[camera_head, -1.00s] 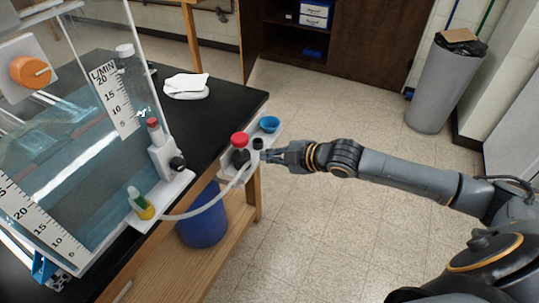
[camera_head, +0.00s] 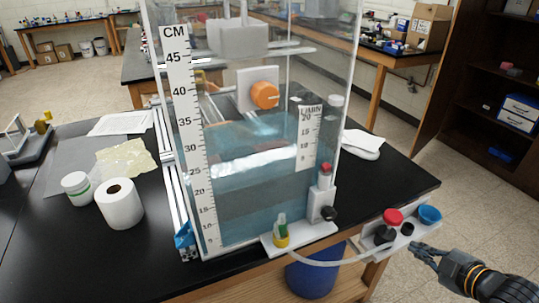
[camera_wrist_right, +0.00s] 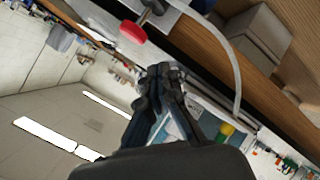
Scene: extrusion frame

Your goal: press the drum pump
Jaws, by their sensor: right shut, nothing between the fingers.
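The pump is a red round cap (camera_head: 393,216) over a black body (camera_head: 384,235), on a small white shelf (camera_head: 372,245) at the right table edge. A clear hose (camera_head: 335,262) runs from it toward the tank's lower fitting. My right gripper (camera_head: 419,250) is shut and empty, just right of and below the shelf, with a small gap showing to the red cap. In the right wrist view the red cap (camera_wrist_right: 132,32) is beyond and left of the shut fingertips (camera_wrist_right: 162,72). My left gripper is not in view.
A clear water tank (camera_head: 250,190) with printed scales stands left of the shelf. A blue cup (camera_head: 429,214) sits beside the red cap. A blue drum (camera_head: 312,278) stands under the table. Floor to the right is open.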

